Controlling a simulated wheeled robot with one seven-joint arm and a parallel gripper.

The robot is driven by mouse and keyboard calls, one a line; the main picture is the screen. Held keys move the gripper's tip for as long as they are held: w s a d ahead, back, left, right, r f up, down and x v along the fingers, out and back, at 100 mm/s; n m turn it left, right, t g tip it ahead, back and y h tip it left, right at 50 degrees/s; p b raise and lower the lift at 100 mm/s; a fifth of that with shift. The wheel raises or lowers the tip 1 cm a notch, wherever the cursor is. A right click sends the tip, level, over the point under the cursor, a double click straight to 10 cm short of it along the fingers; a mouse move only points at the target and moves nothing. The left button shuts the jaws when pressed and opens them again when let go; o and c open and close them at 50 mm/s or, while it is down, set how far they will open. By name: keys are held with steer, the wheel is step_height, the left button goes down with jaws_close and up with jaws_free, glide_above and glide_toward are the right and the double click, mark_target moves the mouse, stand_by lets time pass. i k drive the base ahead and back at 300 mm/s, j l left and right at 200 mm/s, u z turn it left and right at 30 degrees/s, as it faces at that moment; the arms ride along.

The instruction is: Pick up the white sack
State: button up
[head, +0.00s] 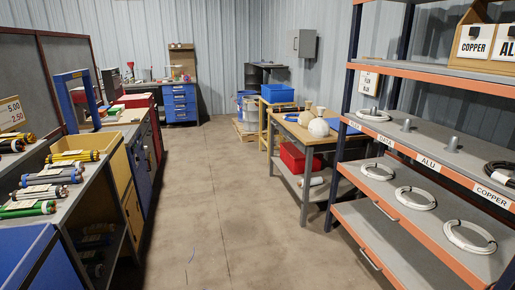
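A pale, rounded off-white object (318,128) that looks like a small sack sits on the wooden-topped workbench (290,129) right of centre. A tan sack-like object (306,116) stands close behind it to the left. I cannot tell whether the two touch. Both look upright and are some way ahead of me, across the floor. My gripper is not in view.
A shelf rack (410,150) with white cable coils stands at right, near the bench. A red bin (294,157) is on the bench's lower shelf. Cable bundles (45,175) lie on the left counter. The concrete floor (200,200) between is clear.

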mark_target(319, 127)
steer(key=i, duration=3.85)
steer(key=i+j+z, duration=0.1)
steer(key=i+z, duration=0.2)
steer(key=i, duration=0.25)
